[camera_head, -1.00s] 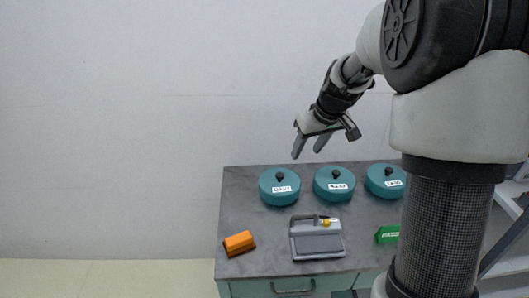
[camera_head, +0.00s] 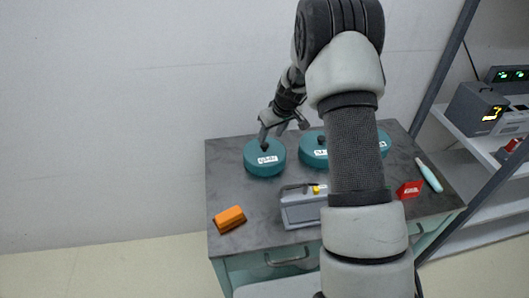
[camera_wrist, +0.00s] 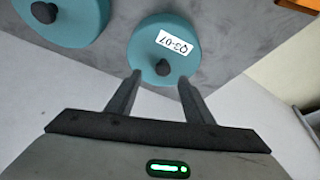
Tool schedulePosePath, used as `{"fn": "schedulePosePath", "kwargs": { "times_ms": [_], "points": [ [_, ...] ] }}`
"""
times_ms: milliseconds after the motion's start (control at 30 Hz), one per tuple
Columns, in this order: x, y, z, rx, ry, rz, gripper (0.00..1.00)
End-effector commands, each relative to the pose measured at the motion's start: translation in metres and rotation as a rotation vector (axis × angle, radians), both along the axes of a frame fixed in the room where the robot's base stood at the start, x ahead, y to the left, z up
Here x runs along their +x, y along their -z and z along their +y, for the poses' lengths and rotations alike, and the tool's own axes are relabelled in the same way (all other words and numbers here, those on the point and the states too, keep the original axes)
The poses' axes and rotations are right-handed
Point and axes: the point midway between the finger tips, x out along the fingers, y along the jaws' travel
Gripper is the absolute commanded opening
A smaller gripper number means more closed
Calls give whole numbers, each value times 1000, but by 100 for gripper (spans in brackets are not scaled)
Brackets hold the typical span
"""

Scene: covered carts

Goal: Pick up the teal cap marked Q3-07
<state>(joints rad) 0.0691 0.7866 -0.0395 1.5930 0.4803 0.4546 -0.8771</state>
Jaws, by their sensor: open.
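The teal cap marked Q3-07 (camera_wrist: 143,38) is round with a dark knob and a white label. It lies ahead of my gripper (camera_wrist: 160,80) in the wrist view, with its knob just beyond and between the fingertips. In the head view this cap (camera_head: 262,170) is the leftmost of three on the cart top. My gripper (camera_head: 283,131) hangs just above it, open and empty. Whether a finger touches the cap is hard to tell.
A middle teal cap (camera_head: 313,158) and a right one (camera_head: 385,145), partly behind my arm, stand alongside. An orange block (camera_head: 229,219), a grey case (camera_head: 299,213), a red block (camera_head: 409,190) and a pale teal tool (camera_head: 429,175) also lie on the grey top (camera_head: 227,185).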

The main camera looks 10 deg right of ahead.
Motion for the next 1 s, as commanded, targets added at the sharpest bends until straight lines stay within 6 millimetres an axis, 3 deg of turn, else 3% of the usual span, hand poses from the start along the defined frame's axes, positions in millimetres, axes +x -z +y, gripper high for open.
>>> {"fn": "schedulePosePath", "kwargs": {
  "times_ms": [233, 500, 800, 1000],
  "points": [
    [6, 16, 5, -1, -2, 1, 47],
    [20, 50, 15, -1, -1, 1, 47],
    [22, 55, 15, -1, -1, -1, 47],
    [22, 55, 15, 0, -1, -1, 15]
  ]
}}
